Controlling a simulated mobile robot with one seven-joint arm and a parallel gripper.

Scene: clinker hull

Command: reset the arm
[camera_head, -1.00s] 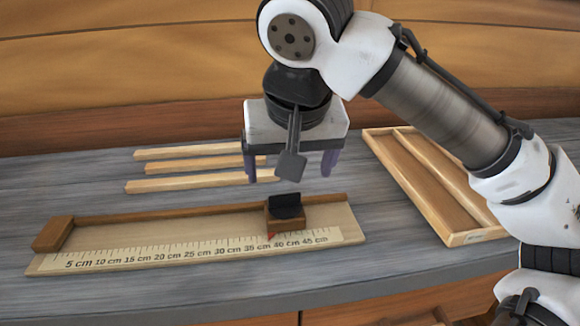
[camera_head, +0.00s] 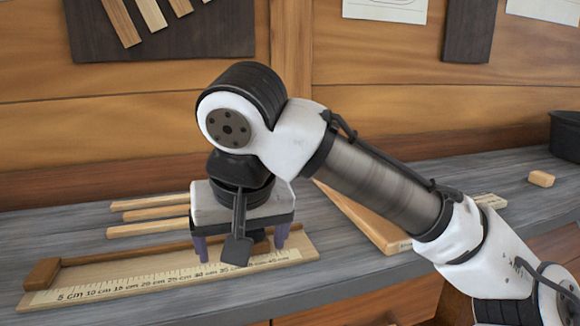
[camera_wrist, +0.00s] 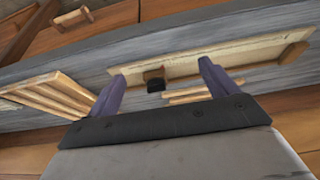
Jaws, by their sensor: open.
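My gripper (camera_head: 241,252) hangs from my arm, pointing down, in front of the right half of the measuring board (camera_head: 130,278) in the head view. Its two purple fingers stand wide apart with nothing between them; it also shows in the wrist view (camera_wrist: 163,90). The measuring board, with a printed centimetre scale and a wooden end stop (camera_head: 42,273) at its left, lies on the grey bench. The wrist view shows the board (camera_wrist: 215,55) with a small dark-topped sliding block (camera_wrist: 154,80) on it. In the head view this block is mostly hidden behind my gripper.
Several pale wooden strips (camera_head: 150,214) lie behind the board. A wooden tray (camera_head: 360,219) stands to the right, partly behind my arm. A small wood block (camera_head: 541,179) and a dark container (camera_head: 566,134) are at the far right. The bench between them is clear.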

